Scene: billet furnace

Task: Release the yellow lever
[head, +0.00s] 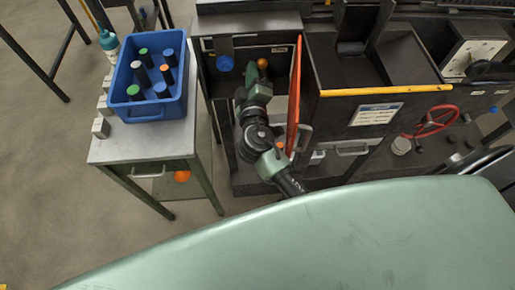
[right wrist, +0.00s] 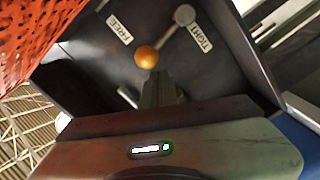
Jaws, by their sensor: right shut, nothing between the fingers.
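The lever's orange-yellow ball knob (head: 262,63) shows inside the open dark compartment, just beyond my right gripper (head: 259,79). In the right wrist view the knob (right wrist: 146,57) sits at the end of a short grey lever arm, which runs up right to a round pivot (right wrist: 184,15). A FREE label (right wrist: 119,28) is on the left and a TIGHT label (right wrist: 201,38) on the right. My right gripper (right wrist: 158,77) is shut and empty, its tips just below the knob. I cannot tell whether they touch it. My left gripper is not in view.
An open orange-red door (head: 295,90) stands close to the right of my right arm. A blue crate (head: 150,112) with several cylinders sits on a metal table (head: 105,152) at left. A red handwheel (head: 430,121) is at the right.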

